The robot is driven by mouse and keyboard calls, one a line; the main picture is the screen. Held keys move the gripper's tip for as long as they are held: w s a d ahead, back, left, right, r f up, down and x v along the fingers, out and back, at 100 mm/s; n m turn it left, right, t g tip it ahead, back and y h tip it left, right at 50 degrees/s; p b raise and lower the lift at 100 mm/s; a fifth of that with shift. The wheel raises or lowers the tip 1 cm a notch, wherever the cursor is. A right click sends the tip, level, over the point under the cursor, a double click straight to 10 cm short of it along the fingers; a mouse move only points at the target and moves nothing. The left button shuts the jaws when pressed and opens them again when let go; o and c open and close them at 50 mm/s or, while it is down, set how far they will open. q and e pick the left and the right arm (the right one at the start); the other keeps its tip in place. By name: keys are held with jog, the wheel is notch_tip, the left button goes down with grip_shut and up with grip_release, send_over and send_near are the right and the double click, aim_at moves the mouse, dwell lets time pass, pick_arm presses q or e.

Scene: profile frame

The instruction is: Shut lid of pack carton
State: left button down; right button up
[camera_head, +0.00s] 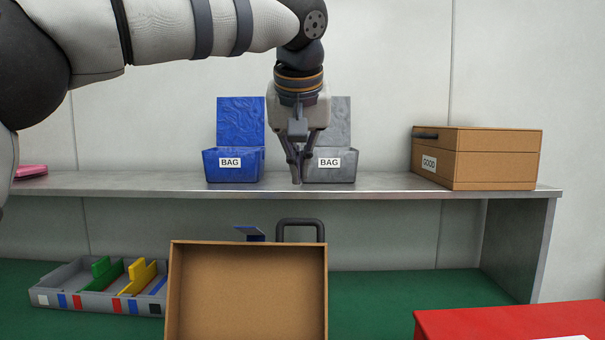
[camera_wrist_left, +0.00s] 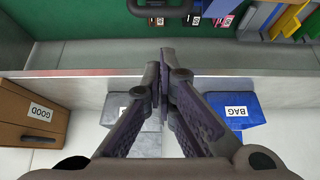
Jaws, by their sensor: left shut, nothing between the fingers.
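A brown panel with a raised rim (camera_head: 247,290) stands upright at the bottom centre of the head view, like an open carton lid showing its inner face. Its lower part is cut off, and no carton body shows below it. A dark handle (camera_head: 300,230) sticks up behind its top edge. My left gripper (camera_head: 297,180) points down at the shelf's front edge, before the grey bag box, above and apart from the panel. In the left wrist view its fingers (camera_wrist_left: 163,62) are together and empty. My right gripper is not in view.
A metal shelf (camera_head: 390,185) carries a blue BAG box (camera_head: 231,168), a grey BAG box (camera_head: 330,170) with raised lids, and a brown closed GOOD box (camera_head: 495,165). A divided grey tray (camera_head: 45,297) stands lower left. A red surface (camera_head: 470,325) is lower right.

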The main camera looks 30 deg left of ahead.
pick_arm(q)
jog(key=f, duration=0.5)
jog(key=shift+w+a+f+p, duration=0.2)
jog(key=shift+w+f+p, duration=0.1)
jog(key=shift+w+p, duration=0.1)
jog(key=shift+s+f, duration=0.1)
jog(key=shift+s, duration=0.2)
jog(key=shift+w+d+f, duration=0.1)
jog(key=shift+f, duration=0.35)
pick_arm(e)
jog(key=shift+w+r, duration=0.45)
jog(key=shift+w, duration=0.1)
